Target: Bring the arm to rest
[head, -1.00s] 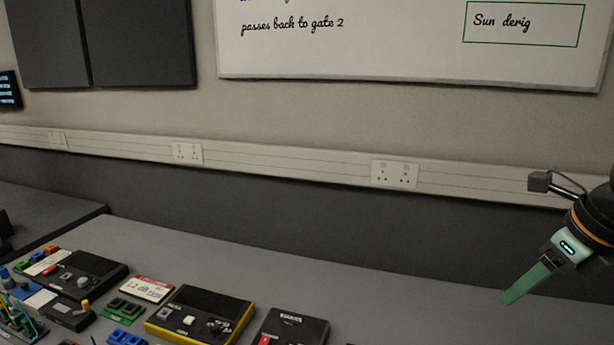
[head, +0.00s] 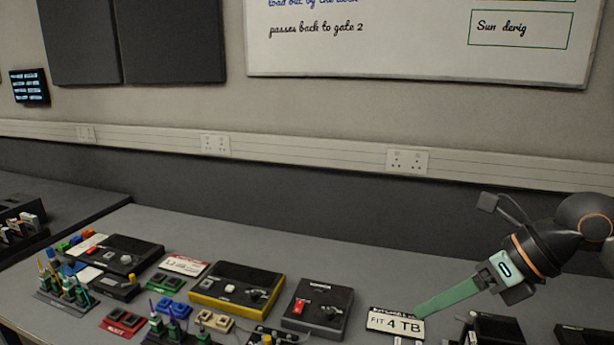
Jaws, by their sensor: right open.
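My right gripper (head: 422,312) comes in from the right side of the head view, with green fingers pointing down and to the left. It is open, though from this side the fingers overlap and the gap between them does not show. No object shows between the fingers. Its fingertips appear by a white label card (head: 395,322) reading "FIT 4 TB"; I cannot tell whether they touch it. My left gripper is not in view.
The grey bench (head: 215,245) holds a yellow-edged black box (head: 236,288), a black box with a red switch (head: 318,305), another black box (head: 118,255) and a rack of coloured tools (head: 62,288). The back strip of the bench is clear. A wall with sockets (head: 407,161) stands behind.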

